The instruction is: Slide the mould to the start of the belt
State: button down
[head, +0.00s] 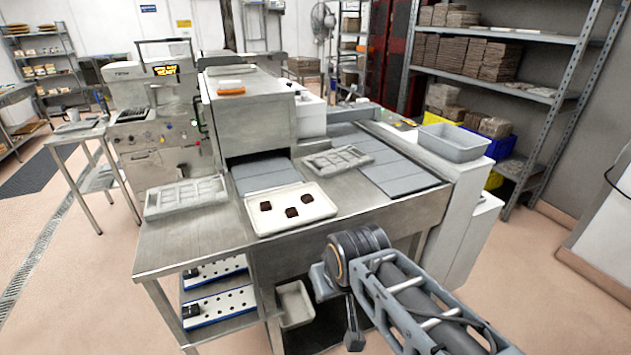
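A grey mould (187,197) with long cavities lies flat at the left of the steel table. A second grey mould (338,160) lies askew between two belt surfaces and appears to overlap the right one. The grey belt (264,173) runs out of the machine's opening, with its near end behind a white tray. Another grey belt surface (392,174) lies to the right. My arm reaches in from the lower right, in front of the table and apart from both moulds. My gripper (353,335) seems to hang at its end; its fingers cannot be made out.
The white tray (263,227) holds three dark pieces at the table's front edge. A grey bin (455,148) stands at the right. The steel table (200,237) is bare in front of the left mould. Shelving (487,82) stands behind on the right.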

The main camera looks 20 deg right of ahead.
aim_at(337, 160)
jog(key=u, duration=0.7)
jog(key=k, duration=0.15)
jog(key=z, duration=1.65)
jog(key=i, duration=0.8)
jog(key=u, duration=0.5)
jog(key=i, duration=0.6)
jog(key=u, duration=0.55)
